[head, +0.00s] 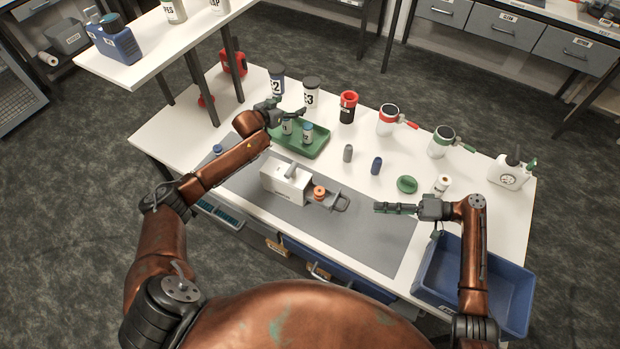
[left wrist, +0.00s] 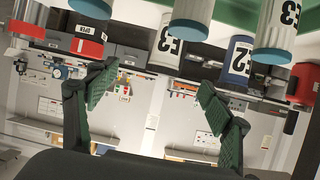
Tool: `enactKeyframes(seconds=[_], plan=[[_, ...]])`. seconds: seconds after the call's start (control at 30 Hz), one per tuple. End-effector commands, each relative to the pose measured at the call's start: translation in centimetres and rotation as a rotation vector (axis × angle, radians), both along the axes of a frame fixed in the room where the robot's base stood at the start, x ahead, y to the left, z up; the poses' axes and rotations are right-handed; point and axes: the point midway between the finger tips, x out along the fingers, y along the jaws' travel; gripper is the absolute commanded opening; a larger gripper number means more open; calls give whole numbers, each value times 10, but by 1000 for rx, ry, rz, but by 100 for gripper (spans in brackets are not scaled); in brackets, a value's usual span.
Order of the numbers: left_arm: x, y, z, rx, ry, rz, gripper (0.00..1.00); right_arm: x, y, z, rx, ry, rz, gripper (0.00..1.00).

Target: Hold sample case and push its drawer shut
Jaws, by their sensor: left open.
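The white sample case (head: 284,183) sits on the grey mat left of the middle, with a handle on top. Its drawer (head: 326,201) is pulled out to the right, holds an orange-topped item (head: 319,192), and has a looped handle (head: 341,203) at its end. My left gripper (head: 288,107) is open and empty, beyond the case near the back of the green tray. Its spread fingers show in the left wrist view (left wrist: 160,105), with nothing between them. My right gripper (head: 394,208) points left toward the drawer handle, apart from it; its fingers look edge-on.
The green tray (head: 312,151) holds small vials (head: 307,133). Labelled jars (head: 311,93) and a red-lidded dark jar (head: 347,107) stand behind it. A blue bin (head: 515,290) is at right. The mat (head: 375,245) right of the drawer is clear.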

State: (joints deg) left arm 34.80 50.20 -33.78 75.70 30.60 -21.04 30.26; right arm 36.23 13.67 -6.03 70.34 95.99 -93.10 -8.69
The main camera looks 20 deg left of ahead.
Motion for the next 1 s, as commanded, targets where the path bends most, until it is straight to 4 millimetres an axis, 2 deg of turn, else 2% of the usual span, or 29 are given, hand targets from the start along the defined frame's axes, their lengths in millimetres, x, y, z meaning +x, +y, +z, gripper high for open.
enactKeyframes(seconds=[0.03, 0.13, 0.27, 0.4, 0.5, 0.6, 0.73, 0.83, 1.0], plan=[[9, -32, -2, 7, 36, -34, 74, 0, 0, 0, 0, 0, 0, 29], [17, -87, -14, 38, 125, -100, 74, 0, 0, 0, 0, 0, 0, 29], [17, -160, -27, 106, 247, -203, 74, 0, 0, 0, 0, 0, 0, 29], [3, -237, -35, 226, 392, -338, 74, 0, 0, 0, 0, 0, 0, 29], [-15, -281, -38, 341, 497, -435, 74, 0, 0, 0, 0, 0, 0, 29], [-38, -312, -37, 473, 601, -528, 74, 0, 0, 0, 0, 0, 0, 29], [-70, -334, -28, 663, 738, -631, 74, 0, 0, 0, 0, 0, 0, 29], [-92, -337, -15, 805, 837, -688, 74, 0, 0, 0, 0, 0, 0, 29], [-122, -328, 11, 1012, 989, -742, 74, 0, 0, 0, 0, 0, 0, 29]])
